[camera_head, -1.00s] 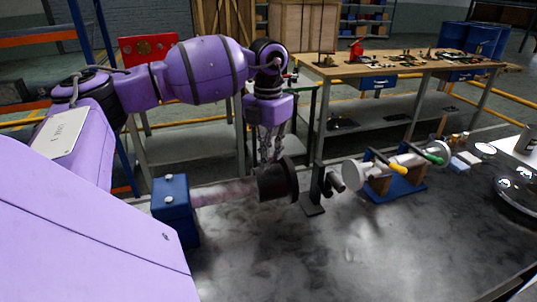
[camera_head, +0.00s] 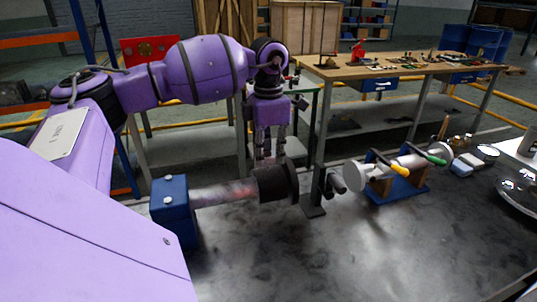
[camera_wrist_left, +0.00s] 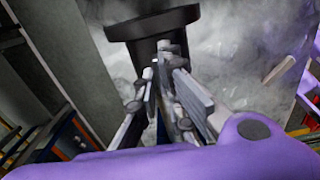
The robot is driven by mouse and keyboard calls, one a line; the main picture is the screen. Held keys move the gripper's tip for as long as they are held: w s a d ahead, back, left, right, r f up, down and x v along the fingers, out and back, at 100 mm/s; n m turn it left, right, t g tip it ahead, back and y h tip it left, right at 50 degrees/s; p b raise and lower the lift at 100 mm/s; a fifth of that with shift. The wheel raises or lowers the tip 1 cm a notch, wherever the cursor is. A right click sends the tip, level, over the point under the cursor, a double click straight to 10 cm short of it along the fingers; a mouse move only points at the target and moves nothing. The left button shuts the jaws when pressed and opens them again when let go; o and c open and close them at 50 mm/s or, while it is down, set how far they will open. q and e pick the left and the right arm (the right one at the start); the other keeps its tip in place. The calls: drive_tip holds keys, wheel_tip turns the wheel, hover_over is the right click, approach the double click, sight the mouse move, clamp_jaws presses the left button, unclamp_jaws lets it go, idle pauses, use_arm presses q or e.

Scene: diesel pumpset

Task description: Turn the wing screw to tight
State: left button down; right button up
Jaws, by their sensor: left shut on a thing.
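My left gripper (camera_head: 266,152) points straight down just behind the black round flange (camera_head: 276,183) on the end of the pipe. In the left wrist view its fingers (camera_wrist_left: 172,62) are close together beside the black flange (camera_wrist_left: 152,22). They are shut on a small grey part at their tips, which fits the wing screw. The screw is almost wholly hidden by the fingers and the flange, so I cannot tell its angle. My right gripper is not in view.
The pipe (camera_head: 225,192) runs from a blue block (camera_head: 175,208) to the flange. A black stand (camera_head: 314,200) is close to its right. Further right, a blue cradle (camera_head: 398,189) carries a pale cylinder with yellow and green handles. The front of the dark table (camera_head: 310,255) is clear.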

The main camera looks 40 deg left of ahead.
sight(269, 157)
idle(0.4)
use_arm(q)
drive_tip(key=c, duration=1.9)
unclamp_jaws()
drive_tip(key=shift+o, duration=0.2)
drive_tip(key=shift+r, duration=0.1)
wheel_tip(269, 157, up, 12)
